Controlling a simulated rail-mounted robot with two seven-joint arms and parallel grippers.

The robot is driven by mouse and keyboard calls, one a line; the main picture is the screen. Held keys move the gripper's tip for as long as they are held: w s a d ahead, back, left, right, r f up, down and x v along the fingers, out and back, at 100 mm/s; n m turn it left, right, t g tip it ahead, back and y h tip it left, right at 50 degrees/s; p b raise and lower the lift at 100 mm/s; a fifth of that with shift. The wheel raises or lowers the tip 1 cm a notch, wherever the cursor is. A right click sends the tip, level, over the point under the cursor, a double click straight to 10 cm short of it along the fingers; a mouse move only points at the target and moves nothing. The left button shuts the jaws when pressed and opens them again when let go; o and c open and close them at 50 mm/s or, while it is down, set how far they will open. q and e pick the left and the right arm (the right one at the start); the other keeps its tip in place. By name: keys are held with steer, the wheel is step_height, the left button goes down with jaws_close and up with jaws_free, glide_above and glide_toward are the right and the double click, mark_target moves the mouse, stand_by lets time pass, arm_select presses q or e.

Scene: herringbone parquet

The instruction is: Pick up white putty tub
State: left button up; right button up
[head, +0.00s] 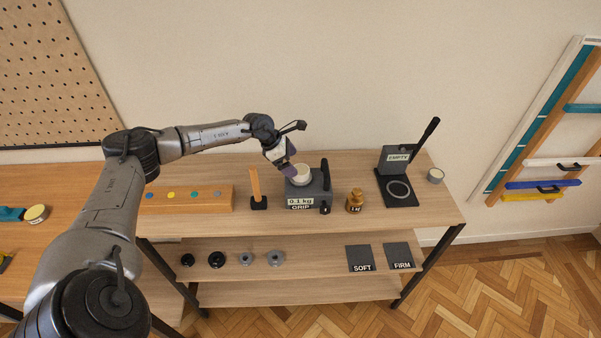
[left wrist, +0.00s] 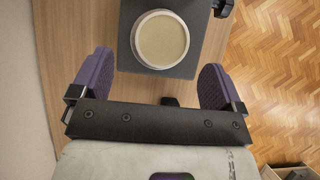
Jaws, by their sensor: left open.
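A round white putty tub (head: 301,176) with a cream-coloured top stands upright on a dark grey device (head: 313,190) labelled "0.1 kg" and "GRIP". My left gripper (head: 284,163) is just behind and left of the tub in the head view. In the left wrist view the tub (left wrist: 161,40) lies ahead of the open purple fingers, roughly centred between them, with clear space to each fingertip. The left gripper (left wrist: 157,62) is empty. My right gripper does not show.
A black handle stands at the device's right side. An orange-handled tool (head: 254,184) stands left and a brass weight (head: 355,201) right. The shelf below (head: 320,262) holds several discs and two pads.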

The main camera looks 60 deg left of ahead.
mark_target(299, 169)
arm_select(q)
steer(key=x, duration=0.3)
steer(key=shift+w+d+f+p, duration=0.1)
steer(key=shift+w+d+p, duration=0.05)
steer(key=shift+d+p, duration=0.15)
steer(key=shift+w+d+f, duration=0.1)
steer(key=shift+w+f, duration=0.25)
steer(key=shift+f, duration=0.3)
steer(key=shift+c, duration=0.3)
